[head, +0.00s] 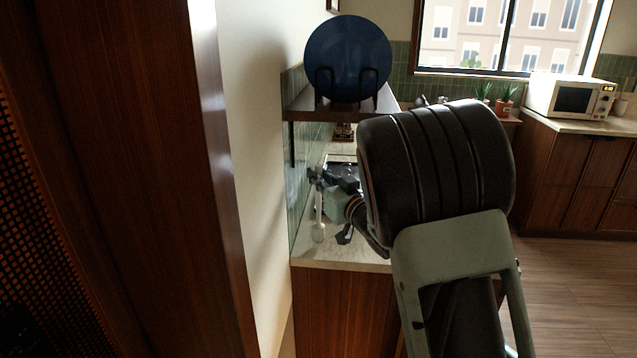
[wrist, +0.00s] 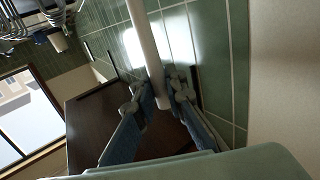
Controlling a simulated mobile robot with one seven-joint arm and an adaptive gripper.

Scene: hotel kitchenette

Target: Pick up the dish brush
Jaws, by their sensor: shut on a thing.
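The dish brush (head: 318,231) is a slim white stick with a rounded, wider lower end. In the head view it hangs nearly upright just above or at the counter, close to the green tiled wall; I cannot tell whether it touches the counter. My gripper (head: 322,178) is at its upper part, partly hidden behind my arm. In the wrist view the white handle (wrist: 146,48) runs down between the two fingers of my gripper (wrist: 160,98), which are shut on it. The brush's far end is out of that view.
A shelf (head: 300,104) with a dark blue plate (head: 347,55) in a rack is above the counter (head: 340,254). A pale wall (head: 252,150) stands close on the left. A microwave (head: 568,98) and potted plants (head: 504,105) are at the back right. Open floor (head: 560,285) lies at right.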

